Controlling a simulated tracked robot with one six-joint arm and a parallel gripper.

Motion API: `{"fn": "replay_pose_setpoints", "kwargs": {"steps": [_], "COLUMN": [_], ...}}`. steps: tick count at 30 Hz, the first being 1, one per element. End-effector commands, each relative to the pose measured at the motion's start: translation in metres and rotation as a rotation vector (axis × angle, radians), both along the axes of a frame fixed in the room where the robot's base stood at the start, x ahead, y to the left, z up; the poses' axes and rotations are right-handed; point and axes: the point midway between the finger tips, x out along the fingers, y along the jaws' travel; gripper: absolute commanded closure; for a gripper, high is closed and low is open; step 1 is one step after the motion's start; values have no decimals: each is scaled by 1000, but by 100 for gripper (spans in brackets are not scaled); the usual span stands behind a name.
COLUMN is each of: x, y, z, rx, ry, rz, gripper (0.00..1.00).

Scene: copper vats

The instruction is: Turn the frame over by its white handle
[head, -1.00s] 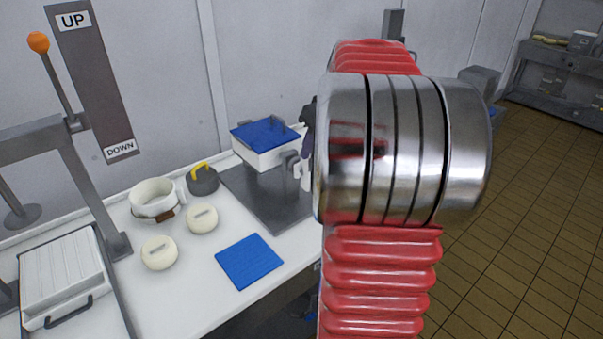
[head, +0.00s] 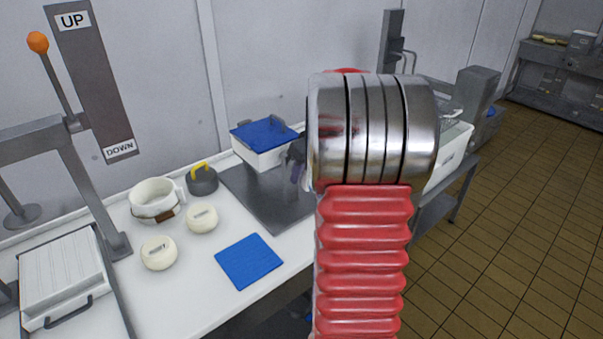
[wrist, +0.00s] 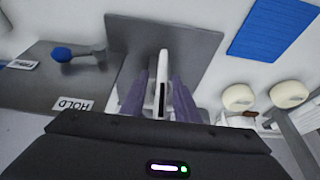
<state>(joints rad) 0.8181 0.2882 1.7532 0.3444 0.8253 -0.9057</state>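The white handle (wrist: 163,70) stands up in the middle of the wrist view, between the two purple fingers of my gripper (wrist: 160,88). The fingers look apart, one on each side of the handle; I cannot see firm contact. Behind the handle is a flat grey plate (wrist: 130,30), which also shows on the counter in the head view (head: 270,200). I cannot tell clearly which part is the frame. In the head view my gripper (head: 297,165) is mostly hidden behind my wrist, above the plate's right side, and the handle is hidden there.
A white box with a blue lid (head: 266,135) stands behind the plate. A blue mat (head: 249,261), two pale round cheeses (head: 202,218), a white pot (head: 154,200) and a yellow-handled dark weight (head: 202,180) are to the left. A HOLD label (wrist: 73,104) and blue-knobbed lever (wrist: 62,54) are nearby.

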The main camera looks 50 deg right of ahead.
Motion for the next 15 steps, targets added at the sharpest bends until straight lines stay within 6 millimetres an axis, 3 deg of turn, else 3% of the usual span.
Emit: {"fn": "replay_pose_setpoints", "kwargs": {"steps": [5,15], "x": [0,0], "y": [0,0], "z": [0,0], "rx": [0,0], "ry": [0,0], "rz": [0,1], "gripper": [72,95]}}
